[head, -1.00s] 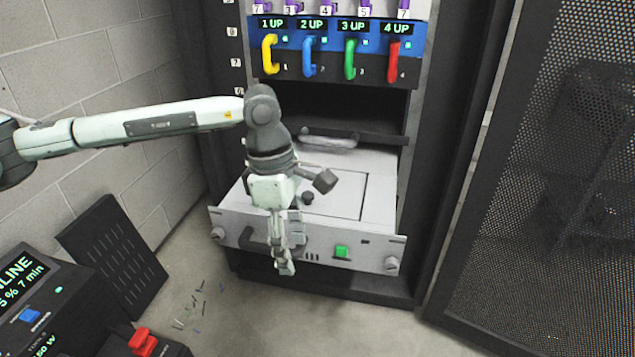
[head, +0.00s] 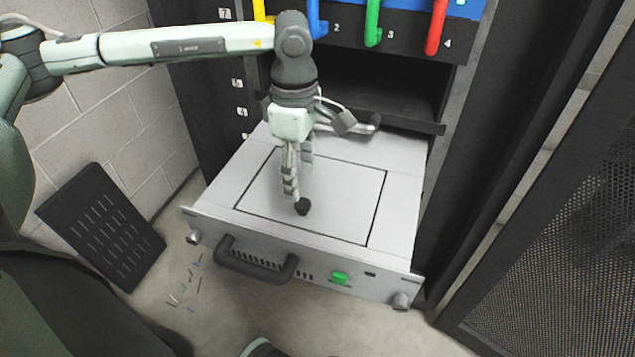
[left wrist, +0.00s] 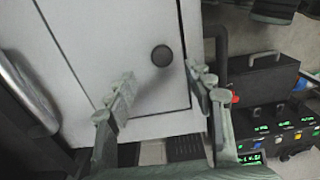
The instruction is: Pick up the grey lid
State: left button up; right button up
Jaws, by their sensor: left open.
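The grey lid (head: 345,200) is a flat rectangular panel, outlined by a dark gap, in the top of the pulled-out rack drawer. A round black knob (head: 301,206) stands on it toward its front edge. In the left wrist view the lid (left wrist: 105,45) fills the upper middle, with the knob (left wrist: 161,55) beyond the fingertips. My left gripper (head: 298,178) points down over the lid, close to the knob. Its fingers (left wrist: 165,82) are apart with nothing between them. Contact with the knob cannot be made out. My right gripper is not in view.
The drawer front has a black handle (head: 255,265) and a green button (head: 340,278). Coloured handles (head: 372,22) hang above the dark bay. A slotted black panel (head: 100,228) leans at the left wall near small loose parts (head: 185,287). A mesh door (head: 580,210) stands right.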

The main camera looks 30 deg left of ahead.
aim_at(303, 203)
pick_arm(q)
jog(key=f, duration=0.5)
jog(key=shift+s+d+f+p, duration=0.2)
jog(key=shift+d+f+p, duration=0.05)
jog(key=shift+d+p, duration=0.1)
jog(key=shift+f, duration=0.25)
jog(key=shift+c, duration=0.5)
jog(key=shift+w, duration=0.1)
grip_shut()
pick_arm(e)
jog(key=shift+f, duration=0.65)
